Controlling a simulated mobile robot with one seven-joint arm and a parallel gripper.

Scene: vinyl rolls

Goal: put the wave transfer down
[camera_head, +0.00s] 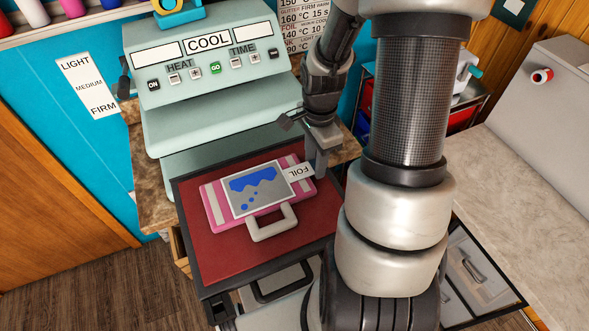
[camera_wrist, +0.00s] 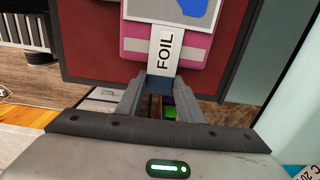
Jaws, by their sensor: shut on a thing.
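The wave transfer (camera_head: 262,190) is a light grey sheet with a blue wave and drops and a white tab reading FOIL. In the head view it is over a pink bag (camera_head: 215,207) with pale stripes and a cream handle. I cannot tell whether the sheet touches the bag. My gripper (camera_head: 318,168) is shut on the end of the FOIL tab. In the wrist view the tab (camera_wrist: 165,48) runs into the fingertips (camera_wrist: 160,84), and only the near part of the sheet shows. The bag lies on the red platen (camera_head: 225,255) of the heat press.
The pale green heat press (camera_head: 207,95) stands behind the platen, its display reading COOL and its head raised. My arm hides the area right of the platen. A pale worktop (camera_head: 530,170) is at the right. Bare red platen shows in front of the bag.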

